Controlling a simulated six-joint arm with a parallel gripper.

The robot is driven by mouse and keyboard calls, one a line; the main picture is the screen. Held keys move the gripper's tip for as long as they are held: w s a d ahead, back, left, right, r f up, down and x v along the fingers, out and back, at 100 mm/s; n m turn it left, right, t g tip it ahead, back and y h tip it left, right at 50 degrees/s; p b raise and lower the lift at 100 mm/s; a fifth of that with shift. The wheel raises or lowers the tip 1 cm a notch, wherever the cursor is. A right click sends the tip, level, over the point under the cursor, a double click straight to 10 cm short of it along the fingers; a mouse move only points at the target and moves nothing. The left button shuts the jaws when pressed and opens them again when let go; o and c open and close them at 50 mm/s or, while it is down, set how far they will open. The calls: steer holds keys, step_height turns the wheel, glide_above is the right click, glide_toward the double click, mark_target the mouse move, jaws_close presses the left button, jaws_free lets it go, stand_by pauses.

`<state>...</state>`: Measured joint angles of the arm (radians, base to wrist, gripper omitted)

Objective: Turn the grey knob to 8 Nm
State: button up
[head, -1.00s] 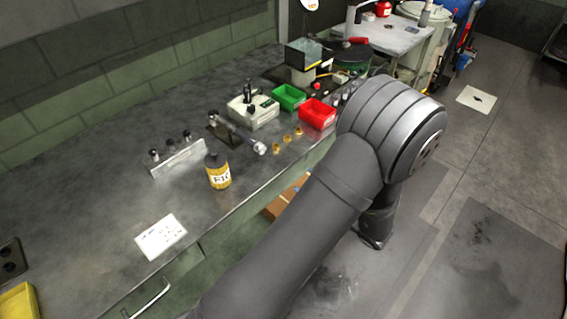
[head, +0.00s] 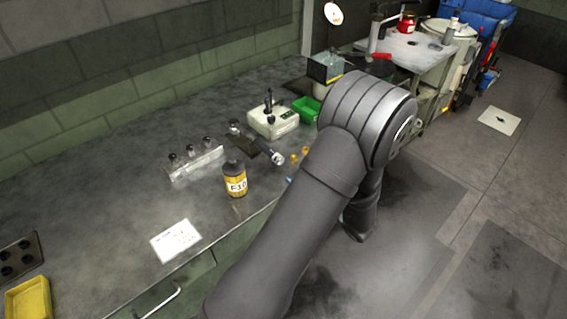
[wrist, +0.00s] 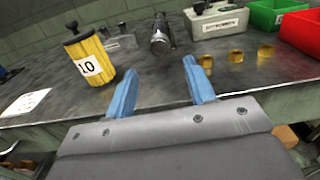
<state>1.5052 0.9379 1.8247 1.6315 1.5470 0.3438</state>
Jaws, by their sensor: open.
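A dark cylindrical tool with a grey knob (head: 277,158) at its near end lies in a dark holder on the bench; the knob faces the bench's front edge. The wrist view shows this knob (wrist: 161,45) end-on, beyond my fingertips. I cannot read any scale or Nm mark on it. My gripper (wrist: 160,76) is open and empty, with two blue fingers apart at the bench's front edge. The knob is ahead of the gap between the fingers, not touched. In the head view my arm hides most of the gripper; only a small blue part shows.
A yellow bottle (head: 236,181) with a black cap stands left of the knob. Brass pieces (wrist: 235,56) stand to its right, near a green bin (wrist: 267,14) and a red bin (wrist: 301,34). A grey-white box (head: 272,122) and a small rack (head: 194,162) stand behind. A paper sheet (head: 175,241) lies front left.

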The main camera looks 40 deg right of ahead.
mark_target(281, 161)
steer(key=w, duration=0.8)
steer(key=shift+s, duration=0.1)
steer(key=c, duration=1)
